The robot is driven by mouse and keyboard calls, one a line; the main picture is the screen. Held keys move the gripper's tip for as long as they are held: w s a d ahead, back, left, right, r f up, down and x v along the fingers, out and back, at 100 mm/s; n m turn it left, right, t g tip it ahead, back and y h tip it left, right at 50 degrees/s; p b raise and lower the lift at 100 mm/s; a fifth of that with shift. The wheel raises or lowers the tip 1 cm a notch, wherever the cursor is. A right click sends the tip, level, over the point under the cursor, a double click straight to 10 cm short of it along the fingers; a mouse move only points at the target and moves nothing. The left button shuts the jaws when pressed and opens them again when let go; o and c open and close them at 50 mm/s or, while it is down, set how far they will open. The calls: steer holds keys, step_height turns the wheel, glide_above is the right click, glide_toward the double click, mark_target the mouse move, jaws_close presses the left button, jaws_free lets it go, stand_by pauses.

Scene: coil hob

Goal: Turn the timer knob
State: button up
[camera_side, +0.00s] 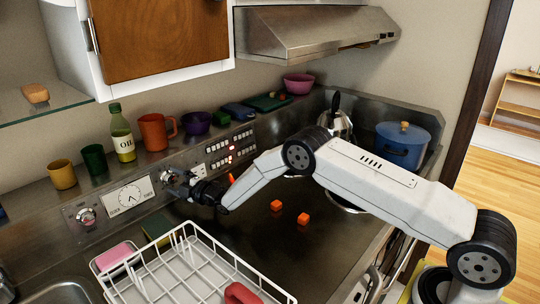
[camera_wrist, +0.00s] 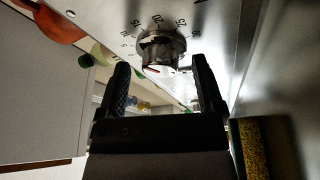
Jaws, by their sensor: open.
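The timer knob (camera_wrist: 160,46) is a round metal knob on the steel control panel, ringed by numbers such as 15, 20 and 25, with a small red mark near its edge. In the side view it shows only partly, right of the clock dial (camera_side: 129,196), behind my fingers. My gripper (camera_wrist: 161,68) is open and empty, one finger to each side of the knob in the wrist view. The knob appears just beyond the fingertips; I cannot tell whether they touch it. In the side view my gripper (camera_side: 183,186) is close to the panel.
Another knob (camera_side: 87,216) sits left of the clock. A white dish rack (camera_side: 190,268) stands in front, below my gripper. A dark green and yellow sponge (camera_side: 157,228) lies near the panel. Mugs and an oil bottle (camera_side: 122,138) stand on the ledge above. Two orange cubes (camera_side: 303,218) lie on the hob.

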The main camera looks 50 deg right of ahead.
steer(key=shift+s, duration=0.15)
steer(key=shift+v, duration=3.75)
steer(key=n, duration=0.1)
steer(key=r+n+g, duration=0.1)
steer(key=n, duration=0.1)
steer(key=n+g, duration=0.1)
steer(key=n, duration=0.1)
steer(key=shift+w+r, duration=0.3)
steer(key=n, duration=0.1)
steer(key=r+n+g, duration=0.1)
steer(key=n, duration=0.3)
steer(key=n+g, duration=0.1)
steer(key=shift+d+r, duration=0.25)
steer(key=shift+x, duration=3.8)
